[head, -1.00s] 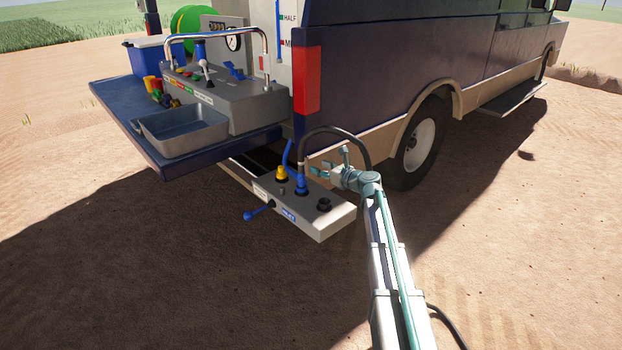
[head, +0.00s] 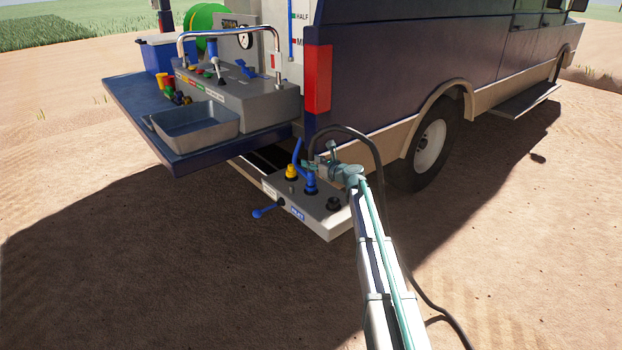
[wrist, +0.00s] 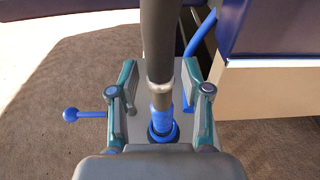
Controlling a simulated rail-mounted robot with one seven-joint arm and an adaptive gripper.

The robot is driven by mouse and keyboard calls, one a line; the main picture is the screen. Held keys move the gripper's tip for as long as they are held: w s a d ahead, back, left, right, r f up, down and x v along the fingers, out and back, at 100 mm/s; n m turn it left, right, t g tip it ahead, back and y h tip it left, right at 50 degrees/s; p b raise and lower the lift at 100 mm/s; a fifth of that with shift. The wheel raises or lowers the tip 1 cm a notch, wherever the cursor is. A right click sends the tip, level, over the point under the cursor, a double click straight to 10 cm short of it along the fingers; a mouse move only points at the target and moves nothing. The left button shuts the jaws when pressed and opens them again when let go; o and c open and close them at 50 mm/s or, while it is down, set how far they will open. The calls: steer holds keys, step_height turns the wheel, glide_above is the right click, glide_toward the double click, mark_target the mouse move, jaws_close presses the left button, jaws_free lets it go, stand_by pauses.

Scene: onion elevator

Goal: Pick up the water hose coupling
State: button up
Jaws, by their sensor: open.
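The blue water hose coupling (head: 310,182) stands upright on the grey panel at the truck's rear, with a black hose (head: 372,148) rising from it and arching to the right. In the wrist view the coupling (wrist: 161,98) and its metal collar lie between the fingers. My gripper (head: 316,164) is beside the top of the coupling in the head view. My gripper (wrist: 162,100) is open, with one finger on each side of the coupling and a gap visible on both sides.
The grey panel (head: 327,222) also carries a yellow fitting (head: 292,171), a black cap (head: 333,204) and a blue-knobbed lever (head: 265,211). The truck's dark body (head: 380,70) is close behind. A metal tray (head: 195,128) sits on the tailgate. Open dirt lies in front.

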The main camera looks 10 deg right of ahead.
steer(key=shift+w+a, duration=0.15)
steer(key=shift+w, duration=0.2)
jaws_close()
stand_by(0.4)
